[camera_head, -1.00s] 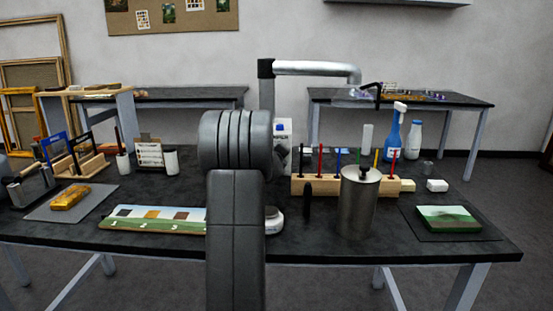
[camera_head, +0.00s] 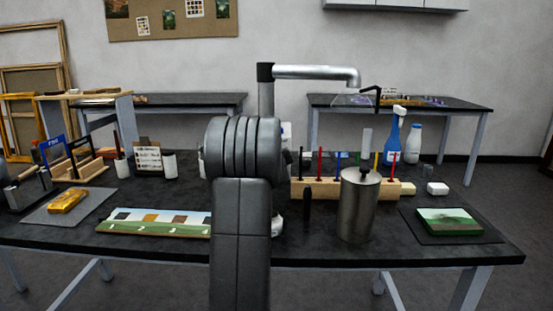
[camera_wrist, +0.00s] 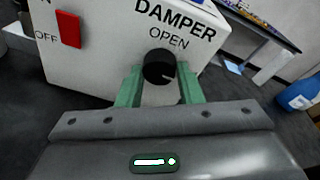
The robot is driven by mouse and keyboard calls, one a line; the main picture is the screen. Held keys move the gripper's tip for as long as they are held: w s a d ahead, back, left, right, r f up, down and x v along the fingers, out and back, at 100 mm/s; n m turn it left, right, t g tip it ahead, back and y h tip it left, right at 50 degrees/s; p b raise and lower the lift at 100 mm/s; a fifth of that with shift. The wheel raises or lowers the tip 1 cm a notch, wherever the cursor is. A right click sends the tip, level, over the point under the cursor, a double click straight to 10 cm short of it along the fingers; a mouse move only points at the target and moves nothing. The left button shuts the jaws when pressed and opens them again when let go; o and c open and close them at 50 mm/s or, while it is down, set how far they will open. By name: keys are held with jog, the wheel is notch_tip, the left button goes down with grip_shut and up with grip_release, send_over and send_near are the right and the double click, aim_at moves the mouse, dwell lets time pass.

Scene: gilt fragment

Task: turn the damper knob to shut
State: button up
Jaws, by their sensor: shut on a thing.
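The damper knob (camera_wrist: 159,67) is a round black dial on a white box (camera_wrist: 105,40), below the words DAMPER and OPEN in the wrist view. A short pale mark on the knob points to the lower right. My gripper (camera_wrist: 160,80) has green fingers on both sides of the knob and is shut on it. In the head view my own arm hides the knob, the gripper and most of the box.
A red switch (camera_wrist: 68,29) marked OFF sits left of the knob on the box. On the bench, a metal canister (camera_head: 358,208) and a wooden marker rack (camera_head: 328,189) stand right of my arm. A painted strip (camera_head: 150,222) lies left.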

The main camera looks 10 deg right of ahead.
jog(key=shift+f, duration=0.1)
jog(key=o, duration=1)
jog(key=shift+s, duration=0.1)
jog(key=b+v, duration=0.3)
jog(key=v, duration=1)
jog(key=shift+s+a, duration=0.1)
jog(key=shift+s, duration=0.25)
jog(key=p+x, duration=0.3)
jog(key=x, duration=1.1)
jog(key=shift+s, duration=0.1)
